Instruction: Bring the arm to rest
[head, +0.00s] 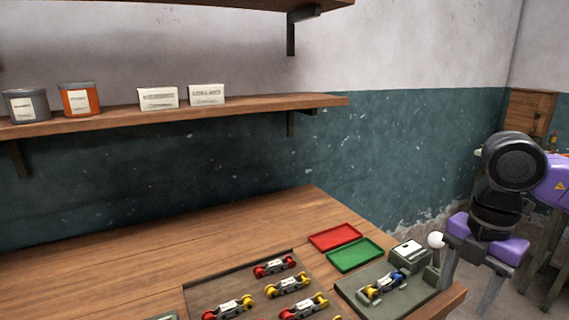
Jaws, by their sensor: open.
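My arm comes in from the right edge, with a black wrist joint and a purple gripper body. My gripper (464,297) points down, and its two grey fingers are spread with nothing seen between them. It appears at the right end of the wooden workbench (240,235), beside a white ball knob (435,240) in the picture. I cannot tell whether the left finger touches anything there. The knob stands on a grey fixture (350,288), which holds a part with yellow and blue ends (383,287).
A dark tray (215,286) holds several red-ended and yellow-ended parts. A red tray (335,237) and a green tray (355,254) lie behind the fixture. A wall shelf (240,107) bears tins and boxes. A wooden cabinet (528,112) stands at the far right.

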